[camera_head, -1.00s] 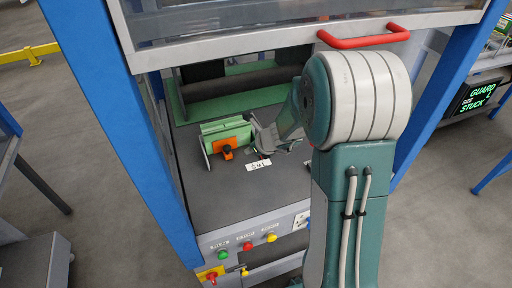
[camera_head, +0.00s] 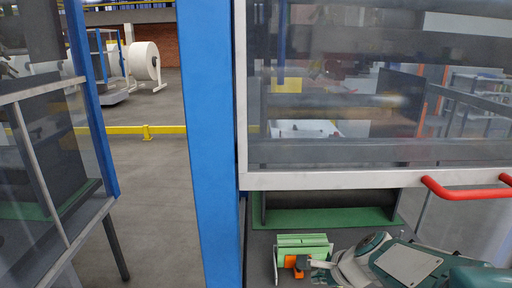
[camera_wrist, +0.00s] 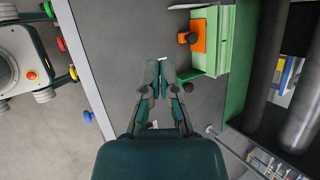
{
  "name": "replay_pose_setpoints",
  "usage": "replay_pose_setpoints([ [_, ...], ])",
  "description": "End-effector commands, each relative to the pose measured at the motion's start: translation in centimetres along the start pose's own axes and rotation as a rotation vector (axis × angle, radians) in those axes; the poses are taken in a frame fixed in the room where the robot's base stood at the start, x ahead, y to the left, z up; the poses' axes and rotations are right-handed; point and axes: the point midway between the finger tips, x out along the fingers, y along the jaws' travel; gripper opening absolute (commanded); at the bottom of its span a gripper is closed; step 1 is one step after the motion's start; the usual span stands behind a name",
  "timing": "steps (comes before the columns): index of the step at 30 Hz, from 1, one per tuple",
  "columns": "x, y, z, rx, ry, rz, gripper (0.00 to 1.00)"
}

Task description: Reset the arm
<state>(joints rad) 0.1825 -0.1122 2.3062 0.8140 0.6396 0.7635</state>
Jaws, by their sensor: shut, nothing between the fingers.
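My gripper (camera_wrist: 158,80) is shut and empty in the wrist view, its fingertips together above the grey machine bed. In the head view my arm lies low at the bottom right, and the gripper (camera_head: 322,266) is small there and partly out of sight behind its own links. The gripper is beside a green block-like part (camera_wrist: 224,42) with an orange plate (camera_wrist: 198,36) and a dark knob. A gap shows between fingertips and the block. The green part (camera_head: 302,243) also shows at the bottom of the head view.
A clear guard (camera_head: 340,120) with a red handle (camera_head: 465,190) is raised over the opening. A blue post (camera_head: 208,140) stands left of it. Dark rollers (camera_wrist: 305,105) lie beyond the green part.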

Motion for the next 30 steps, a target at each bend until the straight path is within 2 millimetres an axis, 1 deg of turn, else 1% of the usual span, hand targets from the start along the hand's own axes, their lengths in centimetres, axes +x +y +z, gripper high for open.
replay_pose_setpoints([
  [1, -1.4, 0.8, 1.2, -0.14, 0.008, 0.008, 0.0],
  [3, -3.0, 2.0, 2.2, -0.335, 0.024, 0.032, 0.0],
  [7, -5.9, 4.5, 3.6, -0.687, 0.064, 0.083, 0.0],
  [12, -9.6, 7.8, 4.1, -1.128, 0.139, 0.166, 0.0],
  [16, -11.8, 9.9, 3.8, -1.404, 0.201, 0.24, 0.0],
  [18, -12.7, 10.6, 3.5, -1.507, 0.227, 0.274, 0.0],
  [21, -13.4, 11.2, 3.2, -1.592, 0.25, 0.307, 0.0],
  [24, -13.6, 11.4, 3.1, -1.618, 0.256, 0.319, 0.0],
  [30, -13.6, 11.3, 3.1, -1.615, 0.256, 0.319, 0.0],
])
